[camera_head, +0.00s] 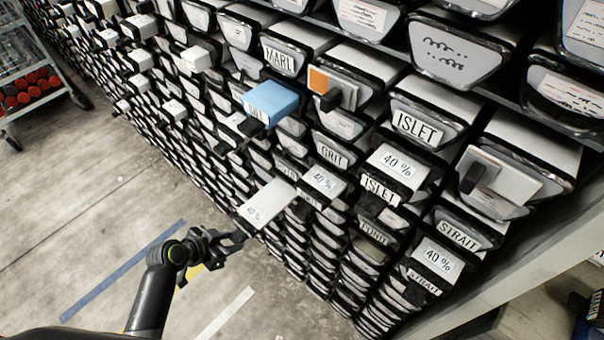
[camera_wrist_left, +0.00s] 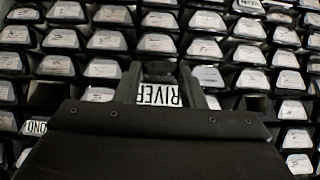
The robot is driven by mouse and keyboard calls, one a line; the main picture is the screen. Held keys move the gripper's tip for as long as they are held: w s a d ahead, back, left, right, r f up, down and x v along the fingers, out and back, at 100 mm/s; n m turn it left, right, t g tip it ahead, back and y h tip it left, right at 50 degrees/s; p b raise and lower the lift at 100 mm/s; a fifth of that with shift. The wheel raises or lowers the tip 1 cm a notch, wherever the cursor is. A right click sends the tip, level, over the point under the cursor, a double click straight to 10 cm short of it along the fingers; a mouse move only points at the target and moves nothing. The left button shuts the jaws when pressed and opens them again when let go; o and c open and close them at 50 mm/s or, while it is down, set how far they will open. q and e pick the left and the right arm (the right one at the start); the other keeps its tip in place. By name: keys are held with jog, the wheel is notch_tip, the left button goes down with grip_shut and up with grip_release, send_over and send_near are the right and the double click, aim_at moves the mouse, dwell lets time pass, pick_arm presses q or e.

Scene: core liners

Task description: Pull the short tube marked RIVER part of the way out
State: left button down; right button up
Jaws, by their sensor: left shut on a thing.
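The RIVER tube's label (camera_wrist_left: 158,94) shows upside down in the left wrist view, close in front of my left gripper (camera_wrist_left: 162,75). In the head view my left gripper (camera_head: 240,236) is shut at the front end of a pale tube (camera_head: 268,203) that sticks out of the rack. This tube has "40 %" on its top, and its front face is turned out of sight. Its back part is still inside its slot. The jaws' exact contact with its front is dark and hard to see. My right gripper is in neither view.
The rack (camera_head: 490,95) is packed with tubes marked MARL, GRIT, ISLET and STRAIT. Several others stick out, including a blue-topped one (camera_head: 270,100) and one with an orange patch (camera_head: 318,80). A cart (camera_head: 30,75) stands far left. The floor (camera_head: 80,200) is open left of the rack.

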pick_arm(q)
jog(key=c, duration=0.9)
grip_release()
jog(key=shift+o, duration=0.2)
jog(key=shift+s+f, duration=0.15)
jog(key=shift+f, duration=0.05)
jog(key=b+v, duration=0.2)
jog(key=v, duration=1.5)
jog(key=s+a+f+n+y+b, duration=0.15)
jog(key=a+f, duration=0.25)
jog(key=f, duration=0.5)
jog(key=s+a+f+n+g+y, duration=0.1)
jog(key=a+f+n+y, duration=0.25)
jog(key=f, duration=0.55)
jog(key=s+a+f+n+y, duration=0.1)
jog(key=s+a+f+n, duration=0.1)
jog(key=a+f, duration=0.5)
jog(key=s+d+f+g, duration=0.1)
jog(key=s+d+f, duration=0.3)
jog(key=s+f, duration=0.3)
jog(key=s+d+f+g+b, duration=0.1)
jog(key=s+d+f+g, duration=0.1)
jog(key=s+d+f, duration=0.2)
jog(key=s+d+f+n+g, duration=0.1)
jog(key=s+d+f, duration=0.4)
jog(key=s+f, duration=0.5)
jog(key=shift+s+f+g+y, duration=0.25)
jog(key=shift+s+g+y, duration=0.05)
jog(key=shift+s+g, duration=0.15)
